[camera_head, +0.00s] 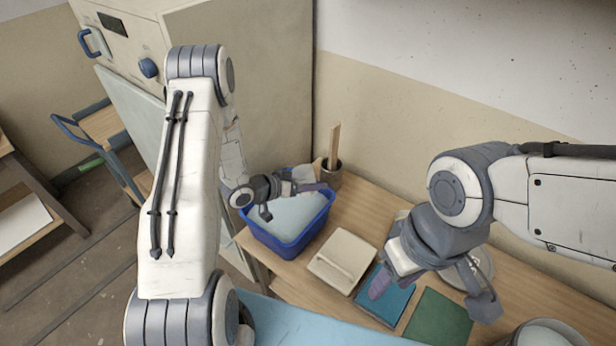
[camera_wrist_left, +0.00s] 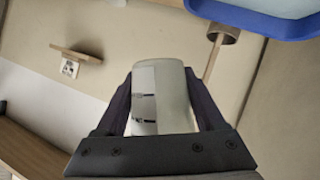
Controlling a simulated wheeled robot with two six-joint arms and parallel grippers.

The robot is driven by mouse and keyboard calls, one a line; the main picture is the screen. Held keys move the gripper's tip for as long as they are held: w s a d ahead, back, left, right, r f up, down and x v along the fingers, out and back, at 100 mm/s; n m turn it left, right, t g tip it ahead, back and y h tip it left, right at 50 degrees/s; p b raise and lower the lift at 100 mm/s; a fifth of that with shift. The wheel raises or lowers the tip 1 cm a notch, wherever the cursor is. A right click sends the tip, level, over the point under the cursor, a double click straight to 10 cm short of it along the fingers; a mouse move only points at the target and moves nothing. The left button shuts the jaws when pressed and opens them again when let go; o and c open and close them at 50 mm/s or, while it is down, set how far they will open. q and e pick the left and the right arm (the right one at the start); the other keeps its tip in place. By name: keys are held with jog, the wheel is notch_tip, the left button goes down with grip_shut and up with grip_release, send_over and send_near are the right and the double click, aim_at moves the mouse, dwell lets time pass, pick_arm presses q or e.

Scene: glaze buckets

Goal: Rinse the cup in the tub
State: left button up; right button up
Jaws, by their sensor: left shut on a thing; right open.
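A blue tub (camera_head: 287,246) with pale liquid stands on the wooden table in the head view; its blue rim also shows at the top right of the left wrist view (camera_wrist_left: 270,22). My left gripper (camera_head: 290,194) reaches over the back of the tub. In the left wrist view, its two dark fingers (camera_wrist_left: 164,100) are shut on a pale grey cup (camera_wrist_left: 160,90), one on each side. The cup is mostly hidden in the head view, and I cannot tell whether it touches the liquid. My right gripper (camera_head: 432,290) is open and empty above the table.
A pot with wooden sticks (camera_head: 331,174) stands behind the tub by the wall. A cream block (camera_head: 342,260), a blue tile (camera_head: 397,300) and a green tile (camera_head: 438,320) lie to the right. A bucket (camera_head: 545,335) is at bottom right.

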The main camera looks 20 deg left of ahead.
pick_arm(q)
jog(key=shift+s+d+r+n+h, duration=0.1)
jog(key=shift+s+d+n+h, duration=0.1)
jog(key=shift+n+h, duration=0.65)
jog(key=shift+d+n+g+h, duration=0.2)
jog(key=shift+n+g+h, duration=0.1)
jog(key=shift+n+h, duration=0.55)
jog(key=n+h+b, duration=0.2)
jog(key=n, duration=0.1)
jog(key=shift+a+f+b, duration=0.1)
jog(key=shift+f+b, duration=0.25)
jog(key=shift+a+n+h+b, duration=0.15)
jog(key=shift+n+h+b, duration=0.5)
jog(key=shift+n, duration=0.35)
jog(key=n, duration=0.1)
jog(key=n+t+h+b, duration=0.1)
jog(key=a+r+n, duration=0.1)
jog(key=shift+w+r+n+t, duration=0.1)
jog(key=shift+w+n+t, duration=0.25)
jog(key=shift+n+t, duration=0.05)
jog(key=shift+a+r+h, duration=0.1)
jog(key=shift+r+h, duration=0.1)
jog(key=shift+h, duration=0.05)
pick_arm(e)
notch_tip(320, 180, down, 4)
jog(key=shift+f, duration=0.2)
